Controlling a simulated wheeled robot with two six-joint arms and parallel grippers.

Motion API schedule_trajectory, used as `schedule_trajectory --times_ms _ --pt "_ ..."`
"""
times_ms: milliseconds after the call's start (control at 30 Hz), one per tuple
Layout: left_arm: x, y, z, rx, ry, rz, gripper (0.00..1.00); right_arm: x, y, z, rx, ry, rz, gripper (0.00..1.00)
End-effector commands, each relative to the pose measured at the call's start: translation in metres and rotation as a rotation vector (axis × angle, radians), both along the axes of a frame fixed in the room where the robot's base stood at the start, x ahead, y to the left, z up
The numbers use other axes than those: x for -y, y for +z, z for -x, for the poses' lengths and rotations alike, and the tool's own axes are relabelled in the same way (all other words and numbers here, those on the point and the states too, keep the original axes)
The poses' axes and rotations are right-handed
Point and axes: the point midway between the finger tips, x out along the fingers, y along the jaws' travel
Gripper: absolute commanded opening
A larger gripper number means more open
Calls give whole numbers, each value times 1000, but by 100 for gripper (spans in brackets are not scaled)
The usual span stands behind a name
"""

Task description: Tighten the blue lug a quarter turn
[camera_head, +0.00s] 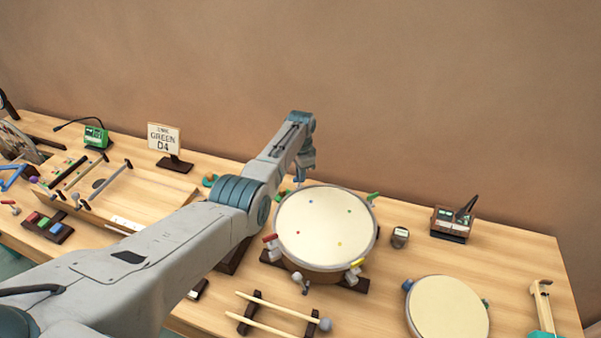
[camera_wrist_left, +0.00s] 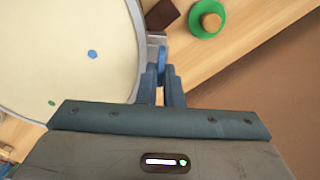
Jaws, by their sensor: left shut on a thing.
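The large drum (camera_head: 325,228) with a cream head stands on the table, and coloured dots mark its head. My left gripper (camera_head: 299,179) reaches down at the drum's far left rim. In the left wrist view, my left gripper (camera_wrist_left: 161,76) is shut on the blue lug (camera_wrist_left: 162,54) at the edge of the drum (camera_wrist_left: 65,50), near the blue dot. The blue lug cannot be made out in the head view. The red lug (camera_head: 270,239), yellow lug (camera_head: 356,263) and green lug (camera_head: 373,197) show around the rim. My right gripper is not in view.
A smaller drum (camera_head: 448,310) stands at front right. Sticks (camera_head: 270,305) lie on a rack in front. A small meter (camera_head: 400,237) and a dark box (camera_head: 453,224) stand to the right. A sign reading GREEN D4 (camera_head: 164,137) stands at back left. A green ring (camera_wrist_left: 207,20) lies near the lug.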

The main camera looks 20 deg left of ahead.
Motion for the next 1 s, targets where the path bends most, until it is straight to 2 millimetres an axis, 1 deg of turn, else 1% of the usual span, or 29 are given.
schedule_trajectory --times_ms 33,300,700,733,767,800,833,1000 --pt "0 3 -2 6 -18 0 0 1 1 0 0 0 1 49" --pt "0 3 -2 7 -72 1 0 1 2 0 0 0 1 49" --pt "1 3 -2 7 -76 1 0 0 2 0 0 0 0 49" --pt "1 3 -2 7 -76 1 10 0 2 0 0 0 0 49" --pt "1 3 -2 7 -76 1 16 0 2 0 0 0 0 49" --pt "1 3 -2 6 -76 1 24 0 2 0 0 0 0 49" --pt "1 2 -1 6 -76 0 28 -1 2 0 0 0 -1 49" --pt "0 1 -1 3 -75 1 28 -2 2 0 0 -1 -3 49"
